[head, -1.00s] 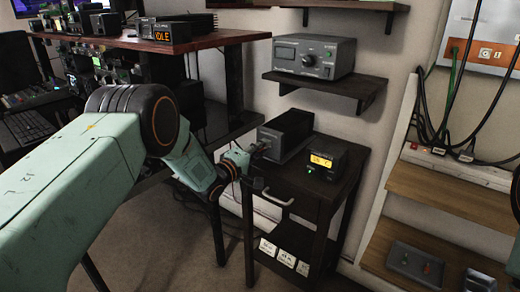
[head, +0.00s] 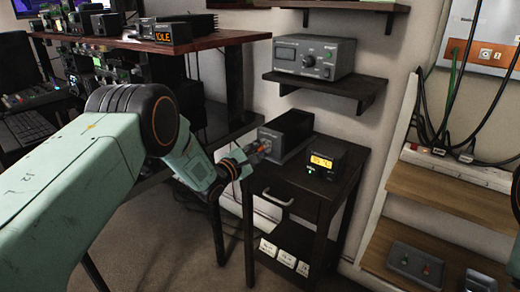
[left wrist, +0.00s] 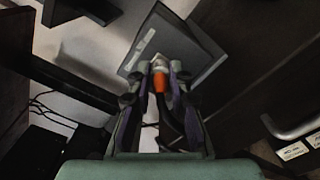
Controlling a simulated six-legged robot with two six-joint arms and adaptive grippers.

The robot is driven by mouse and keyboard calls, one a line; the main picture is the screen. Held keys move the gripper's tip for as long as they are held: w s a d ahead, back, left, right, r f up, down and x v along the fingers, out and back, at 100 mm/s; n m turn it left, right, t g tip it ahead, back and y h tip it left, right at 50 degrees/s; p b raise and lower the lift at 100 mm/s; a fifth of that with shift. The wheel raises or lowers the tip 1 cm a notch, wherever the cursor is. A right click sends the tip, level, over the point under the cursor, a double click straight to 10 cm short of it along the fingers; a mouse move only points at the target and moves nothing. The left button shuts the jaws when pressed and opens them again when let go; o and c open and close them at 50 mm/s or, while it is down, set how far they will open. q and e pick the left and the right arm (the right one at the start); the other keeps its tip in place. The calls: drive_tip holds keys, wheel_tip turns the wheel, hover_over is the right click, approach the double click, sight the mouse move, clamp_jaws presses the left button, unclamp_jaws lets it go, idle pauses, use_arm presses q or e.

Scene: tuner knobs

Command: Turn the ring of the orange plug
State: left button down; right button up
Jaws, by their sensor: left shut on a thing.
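The orange plug (left wrist: 161,82) shows in the left wrist view between my fingers, with a pale metal ring (left wrist: 159,65) at its far end, against the front of a dark box (left wrist: 178,42). In the head view the dark box (head: 287,134) stands on the small black cabinet, and a bit of the plug shows at its front end. My left gripper (head: 252,157) is shut on the plug; it also shows in the left wrist view (left wrist: 160,76). The fingers partly hide the ring and plug. My right gripper is not in view.
A small meter (head: 328,159) with a lit yellow display stands right of the box on the cabinet (head: 318,190). A grey tuner (head: 315,56) sits on the wall shelf above. A desk (head: 222,40) with radio gear is at the left. Wooden steps (head: 430,200) stand at the right.

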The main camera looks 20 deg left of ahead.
use_arm(q)
drive_tip(key=shift+w+r+n, duration=0.15)
drive_tip(key=shift+r+n, duration=0.25)
drive_tip(key=shift+n, duration=0.1)
drive_tip(key=c, duration=1.5)
unclamp_jaws()
drive_tip(key=shift+o, duration=1.4)
drive_tip(key=shift+w+d+f, duration=0.1)
drive_tip(key=shift+d+f, duration=0.05)
drive_tip(key=shift+f, duration=0.15)
drive_tip(key=shift+s+a+f, duration=0.15)
drive_tip(key=shift+s+a, duration=0.15)
drive_tip(key=shift+s, duration=0.25)
drive_tip(key=v, duration=1.1)
